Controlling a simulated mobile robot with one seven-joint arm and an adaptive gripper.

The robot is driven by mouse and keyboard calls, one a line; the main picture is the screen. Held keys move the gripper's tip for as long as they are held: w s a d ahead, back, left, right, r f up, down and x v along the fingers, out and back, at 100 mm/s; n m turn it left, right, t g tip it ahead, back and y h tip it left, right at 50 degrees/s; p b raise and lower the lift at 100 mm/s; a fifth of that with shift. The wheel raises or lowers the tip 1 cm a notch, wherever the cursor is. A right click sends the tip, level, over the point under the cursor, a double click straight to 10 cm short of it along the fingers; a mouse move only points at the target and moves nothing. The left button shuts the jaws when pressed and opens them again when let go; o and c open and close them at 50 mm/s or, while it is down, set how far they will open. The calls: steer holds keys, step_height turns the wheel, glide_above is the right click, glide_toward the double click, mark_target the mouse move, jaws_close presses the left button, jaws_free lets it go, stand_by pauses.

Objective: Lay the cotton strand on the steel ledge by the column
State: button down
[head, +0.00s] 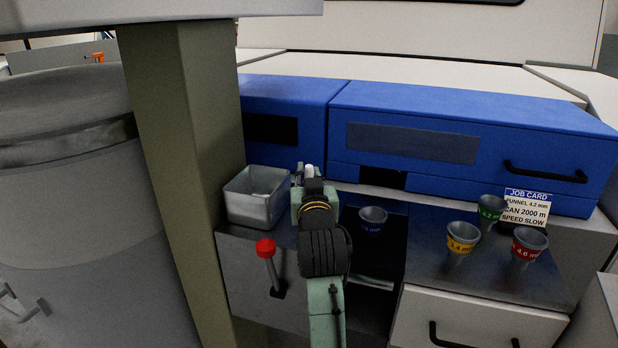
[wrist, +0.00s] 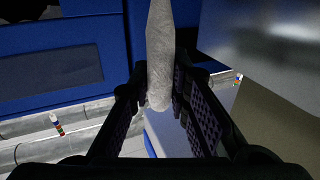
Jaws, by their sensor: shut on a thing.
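My gripper (head: 309,178) is in front of the blue machine, just right of a square metal bin. In the wrist view, my gripper (wrist: 160,85) is shut on the whitish cotton strand (wrist: 160,55), which hangs between the two fingers with a rounded end. In the head view only a small white bit of the strand (head: 309,170) shows at the gripper's tip. The steel ledge (head: 284,236) lies right of the olive column (head: 185,150), partly hidden by my arm. The strand is held up; its height over the ledge cannot be told.
The metal bin (head: 240,209) stands on the ledge beside the column. A red-knobbed lever (head: 266,250) stands at the ledge's front. Right of my arm are a blue-marked funnel (head: 372,217), several other funnels including a yellow one (head: 462,238), and a job card (head: 526,206).

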steer(key=shift+f, duration=0.4)
steer(key=shift+f, duration=0.15)
